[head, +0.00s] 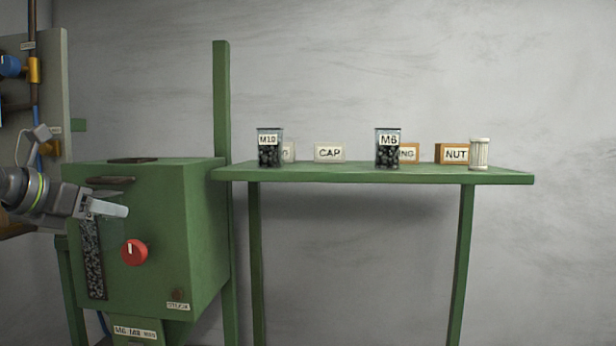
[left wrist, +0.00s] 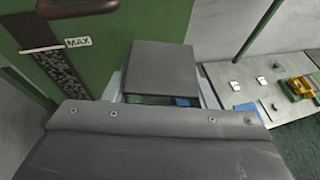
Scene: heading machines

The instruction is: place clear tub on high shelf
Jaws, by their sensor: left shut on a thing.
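My left gripper (head: 107,208) is at the left of the head view, in front of the green machine. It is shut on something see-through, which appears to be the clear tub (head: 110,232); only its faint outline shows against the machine. In the left wrist view a dark square piece (left wrist: 160,68) lies between the pale fingers of my left gripper (left wrist: 160,92); I cannot tell whether it belongs to the tub. The high green shelf (head: 350,174) stands to the right, apart from the gripper. My right gripper is not in view.
The machine has a red knob (head: 134,252).

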